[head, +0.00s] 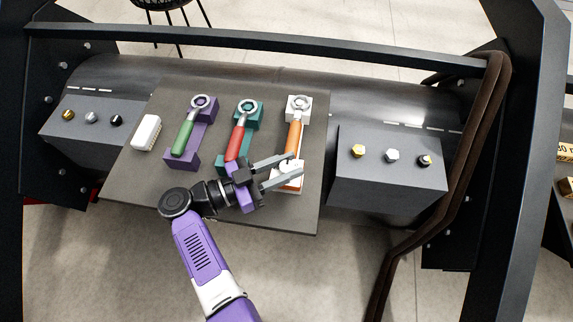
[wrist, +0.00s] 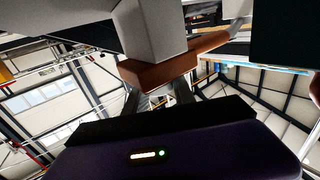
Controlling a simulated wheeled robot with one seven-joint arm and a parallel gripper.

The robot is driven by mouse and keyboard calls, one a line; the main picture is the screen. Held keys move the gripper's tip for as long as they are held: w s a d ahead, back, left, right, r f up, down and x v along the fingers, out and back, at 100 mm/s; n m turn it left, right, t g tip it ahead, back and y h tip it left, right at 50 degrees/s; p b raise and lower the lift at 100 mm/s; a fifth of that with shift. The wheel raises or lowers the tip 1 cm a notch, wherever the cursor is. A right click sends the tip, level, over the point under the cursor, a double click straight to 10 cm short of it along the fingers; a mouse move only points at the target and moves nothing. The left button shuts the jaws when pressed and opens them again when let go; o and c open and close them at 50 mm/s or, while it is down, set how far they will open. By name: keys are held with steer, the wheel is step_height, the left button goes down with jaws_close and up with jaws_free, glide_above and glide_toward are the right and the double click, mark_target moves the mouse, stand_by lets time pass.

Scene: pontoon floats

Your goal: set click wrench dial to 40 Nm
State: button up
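Three wrenches with round silver heads lie in holders on a grey board: a green-handled one (head: 184,138) on purple, a red-handled one (head: 235,143) on teal, and an orange-handled one (head: 294,135) on a white holder (head: 298,103). No dial scale or number is readable. My gripper (head: 297,164) has its two long grey fingers apart at the lower end of the orange handle, over a white part there. The fingers partly hide that end; I cannot tell if they touch it. The wrist view shows an orange-brown block (wrist: 158,72) close up beyond the fingers.
A white rounded block (head: 146,132) lies at the board's left. A grey box (head: 388,185) with gold, silver and black bolts stands right, and a similar box (head: 88,133) stands left. A dark rail (head: 250,39) crosses behind; dark posts flank the bench.

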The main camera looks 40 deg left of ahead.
steer(key=o, duration=0.4)
steer(key=b+v, duration=0.1)
steer(key=v, duration=0.6)
steer(key=shift+s+a, duration=0.2)
steer(key=shift+s, duration=0.15)
stand_by(0.3)
